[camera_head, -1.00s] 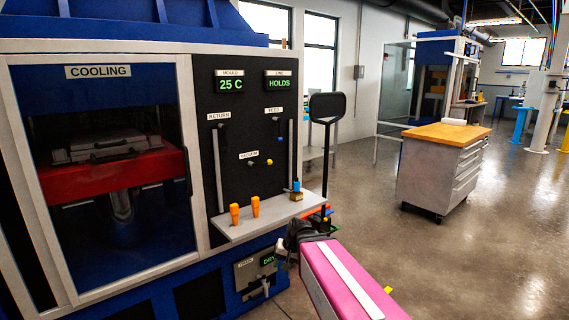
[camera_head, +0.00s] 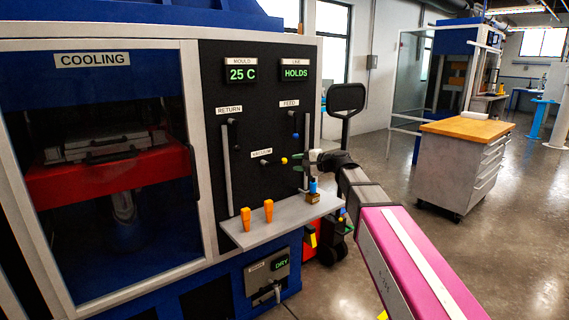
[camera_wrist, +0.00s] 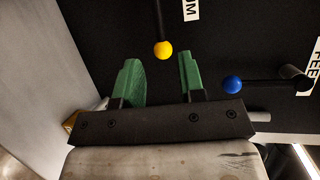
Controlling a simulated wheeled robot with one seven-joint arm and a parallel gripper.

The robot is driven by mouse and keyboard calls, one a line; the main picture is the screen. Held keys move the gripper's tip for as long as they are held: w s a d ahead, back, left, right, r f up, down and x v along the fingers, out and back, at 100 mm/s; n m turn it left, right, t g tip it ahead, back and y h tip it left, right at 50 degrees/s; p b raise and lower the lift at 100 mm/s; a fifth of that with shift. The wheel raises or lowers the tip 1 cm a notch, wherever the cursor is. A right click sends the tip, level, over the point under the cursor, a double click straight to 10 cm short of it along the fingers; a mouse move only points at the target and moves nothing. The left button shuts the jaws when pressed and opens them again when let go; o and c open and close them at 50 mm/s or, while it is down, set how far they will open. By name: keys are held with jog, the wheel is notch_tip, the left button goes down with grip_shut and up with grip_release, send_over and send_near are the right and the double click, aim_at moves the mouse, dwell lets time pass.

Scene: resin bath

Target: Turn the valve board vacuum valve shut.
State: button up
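The vacuum valve has a dark lever with a yellow knob (camera_head: 284,160) on the black valve board (camera_head: 255,190), just below the VACUUM label (camera_head: 262,153). In the head view the lever lies about level, pointing right. In the wrist view the yellow knob (camera_wrist: 163,49) sits just beyond the fingertips, in line with the gap between them. My gripper (camera_wrist: 160,76) is open and empty, its two green fingers apart. In the head view my gripper (camera_head: 304,166) is just right of the yellow knob. I see no contact.
The feed valve's blue knob (camera_wrist: 232,84) is close beside my right-hand finger in the wrist view. The return valve (camera_head: 233,121) is at the upper left of the board. A grey shelf (camera_head: 240,236) below carries two orange objects (camera_head: 268,210) and a small blue-topped item (camera_head: 313,188).

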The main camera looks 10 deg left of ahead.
aim_at(280, 162)
jog(key=x, duration=0.9)
jog(key=shift+a+f, duration=0.1)
jog(key=shift+a, duration=0.05)
jog(key=shift+s, duration=0.1)
grip_shut()
